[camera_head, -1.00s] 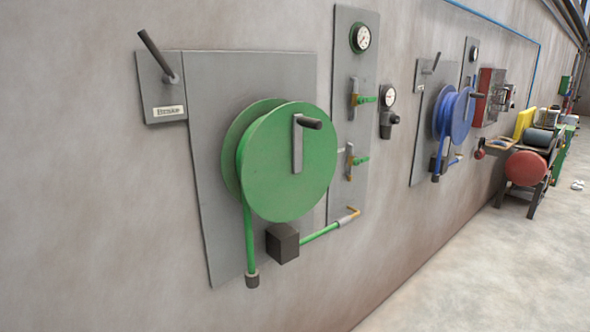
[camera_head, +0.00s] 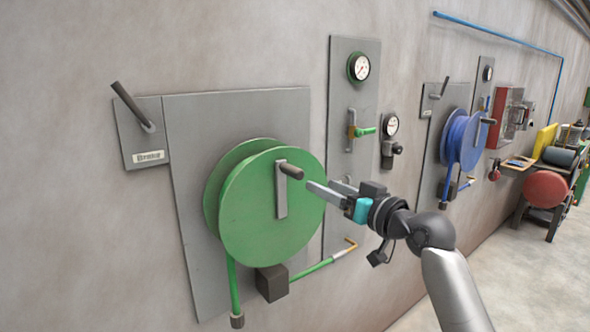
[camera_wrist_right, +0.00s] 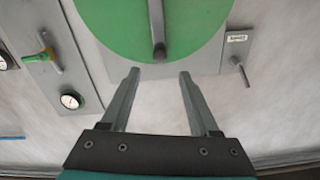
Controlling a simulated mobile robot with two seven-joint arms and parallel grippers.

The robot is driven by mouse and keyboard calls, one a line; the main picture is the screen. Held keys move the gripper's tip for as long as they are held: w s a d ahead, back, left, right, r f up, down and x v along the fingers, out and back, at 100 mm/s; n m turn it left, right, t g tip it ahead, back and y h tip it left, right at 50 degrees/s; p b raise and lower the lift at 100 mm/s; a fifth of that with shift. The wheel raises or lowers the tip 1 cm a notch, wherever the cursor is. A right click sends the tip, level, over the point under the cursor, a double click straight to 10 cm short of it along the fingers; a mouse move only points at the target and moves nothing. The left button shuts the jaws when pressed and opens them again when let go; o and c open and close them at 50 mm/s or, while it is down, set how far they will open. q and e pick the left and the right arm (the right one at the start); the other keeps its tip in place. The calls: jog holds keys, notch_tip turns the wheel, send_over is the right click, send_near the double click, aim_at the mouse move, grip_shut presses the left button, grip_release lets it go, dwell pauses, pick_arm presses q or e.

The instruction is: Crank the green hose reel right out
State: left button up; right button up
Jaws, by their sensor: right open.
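The green hose reel (camera_head: 255,220) is mounted on a grey wall panel. Its grey crank arm (camera_head: 281,200) points up, with the dark handle (camera_head: 292,171) sticking out at the top. My right gripper (camera_head: 322,187) is open and empty, just right of the handle and apart from it. In the right wrist view the handle (camera_wrist_right: 159,53) lies beyond and between the two open fingertips (camera_wrist_right: 159,73). Green hose (camera_head: 234,284) hangs from the reel's lower left to a dark end piece (camera_head: 237,320). My left gripper is not in view.
A brake lever (camera_head: 131,103) on a plate labelled "Brake" (camera_head: 149,157) is at the upper left. A gauge (camera_head: 358,67) and a green-handled valve (camera_head: 361,131) are on a panel to the right. A blue reel (camera_head: 463,139) and a red drum (camera_head: 546,189) stand farther right.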

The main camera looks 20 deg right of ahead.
aim_at(302, 176)
jog(key=p+x, duration=0.1)
jog(key=x, duration=1)
jog(key=shift+f+p, duration=0.1)
jog(key=shift+p, duration=0.3)
jog(key=shift+c, duration=0.2)
grip_shut()
dwell(0.8)
